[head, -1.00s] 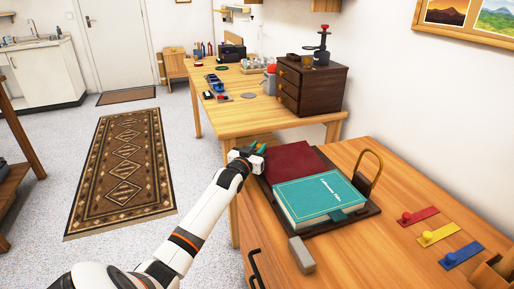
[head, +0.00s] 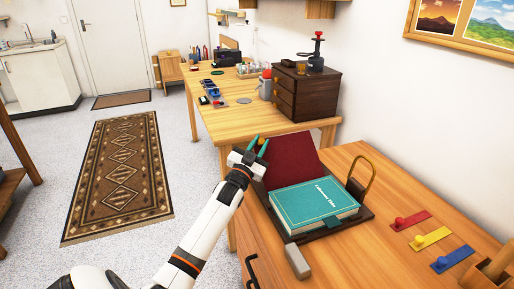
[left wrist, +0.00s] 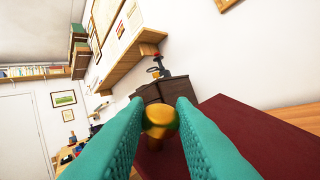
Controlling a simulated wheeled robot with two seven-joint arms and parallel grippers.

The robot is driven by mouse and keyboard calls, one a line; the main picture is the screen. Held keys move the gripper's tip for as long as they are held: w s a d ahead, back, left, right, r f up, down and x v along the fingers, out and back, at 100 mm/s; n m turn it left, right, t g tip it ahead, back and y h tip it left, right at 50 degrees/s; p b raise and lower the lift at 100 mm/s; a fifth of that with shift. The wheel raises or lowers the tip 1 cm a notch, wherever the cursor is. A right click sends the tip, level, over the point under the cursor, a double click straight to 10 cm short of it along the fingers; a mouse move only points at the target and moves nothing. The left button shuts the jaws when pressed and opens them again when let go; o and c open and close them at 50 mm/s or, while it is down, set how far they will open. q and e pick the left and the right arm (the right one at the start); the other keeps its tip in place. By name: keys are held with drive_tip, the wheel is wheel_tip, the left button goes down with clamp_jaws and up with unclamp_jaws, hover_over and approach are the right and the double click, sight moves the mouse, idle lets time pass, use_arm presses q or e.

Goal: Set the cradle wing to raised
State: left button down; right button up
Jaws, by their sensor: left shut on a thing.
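The book cradle has a dark base (head: 364,214) on the near wooden desk. A teal book (head: 312,203) lies on it. The cradle's dark red wing (head: 292,163) is tilted up at the book's far left side, and it fills the lower right of the left wrist view (left wrist: 250,135). My left gripper (head: 257,147) is at the wing's left edge. Its teal fingers are shut on a rounded yellow-orange knob (left wrist: 158,118) beside the wing. The knob's join to the wing is hidden. My right gripper is out of view.
A brass loop (head: 362,175) stands at the cradle's right. A grey block (head: 298,262) lies in front. Red, yellow and blue strips (head: 437,235) with knobs lie at right. A dark drawer chest (head: 310,92) stands on the far table behind the wing.

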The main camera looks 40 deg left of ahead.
use_arm(q)
drive_tip(key=shift+s+d+f, duration=0.1)
drive_tip(key=shift+d+f, duration=0.1)
drive_tip(key=shift+d, duration=0.2)
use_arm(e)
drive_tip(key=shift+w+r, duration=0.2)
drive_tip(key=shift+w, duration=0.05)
use_arm(q)
drive_tip(key=shift+m, duration=0.3)
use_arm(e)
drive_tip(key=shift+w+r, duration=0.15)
use_arm(q)
drive_tip(key=c, duration=1.3)
unclamp_jaws()
drive_tip(key=shift+c, duration=0.2)
drive_tip(key=shift+o, duration=0.4)
drive_tip(key=shift+r, duration=0.15)
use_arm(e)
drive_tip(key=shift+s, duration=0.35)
use_arm(q)
drive_tip(key=shift+s, duration=0.1)
drive_tip(key=v, duration=1.2)
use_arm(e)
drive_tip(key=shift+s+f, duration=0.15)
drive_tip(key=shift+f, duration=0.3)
